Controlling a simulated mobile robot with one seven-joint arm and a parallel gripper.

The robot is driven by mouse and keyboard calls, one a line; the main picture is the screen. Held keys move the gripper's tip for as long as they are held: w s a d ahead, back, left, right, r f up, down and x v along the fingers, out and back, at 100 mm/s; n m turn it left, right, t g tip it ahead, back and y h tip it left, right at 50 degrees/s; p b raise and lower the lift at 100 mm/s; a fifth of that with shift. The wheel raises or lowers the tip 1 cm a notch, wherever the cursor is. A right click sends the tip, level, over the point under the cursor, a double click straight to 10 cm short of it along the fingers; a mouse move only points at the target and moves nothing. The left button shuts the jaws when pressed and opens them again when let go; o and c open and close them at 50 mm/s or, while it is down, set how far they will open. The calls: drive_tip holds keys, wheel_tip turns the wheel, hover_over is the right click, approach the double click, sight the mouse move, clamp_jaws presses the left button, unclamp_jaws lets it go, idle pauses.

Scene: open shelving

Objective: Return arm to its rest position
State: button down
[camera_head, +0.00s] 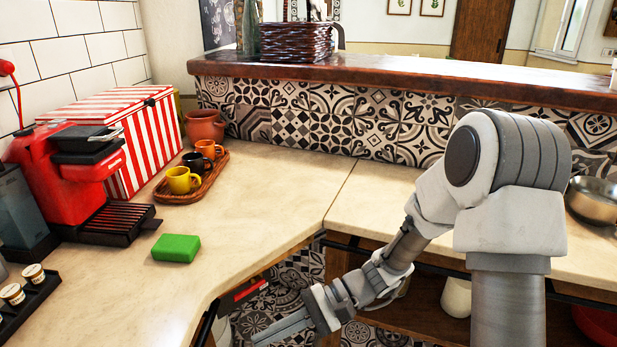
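My arm rises at the right of the view and bends down to the left, in front of the counter. My gripper (284,327) is at the lower middle of the picture, low beside the counter's front edge and pointing left. Its fingers are seen from the side, so I cannot tell whether they are open or shut. I see nothing held in it. The green block (176,248) lies on the counter, up and left of the gripper and apart from it.
The cream counter (255,205) bends round a corner. A red coffee machine (70,180), striped box (155,130), tray of cups (213,177) and capsule holder (35,305) stand left. A metal bowl (595,200) is right. A wooden shelf (425,322) lies under the counter.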

drive_tip(key=s+d+r+n+t+h, duration=0.3)
drive_tip(key=s+d+r+t+h, duration=0.15)
drive_tip(key=d+r+h, duration=0.5)
drive_tip(key=s+d+r+n+t+h, duration=0.2)
drive_tip(key=s+d+r+t+h, duration=0.3)
drive_tip(key=d, duration=0.7)
wheel_tip(320, 180, up, 19)
drive_tip(key=w+t+p, duration=0.1)
drive_tip(key=p, duration=1.7)
drive_tip(key=shift+a+y, duration=0.3)
drive_tip(key=shift+y, duration=0.15)
drive_tip(key=shift+a+n, duration=0.1)
drive_tip(key=shift+n, duration=0.2)
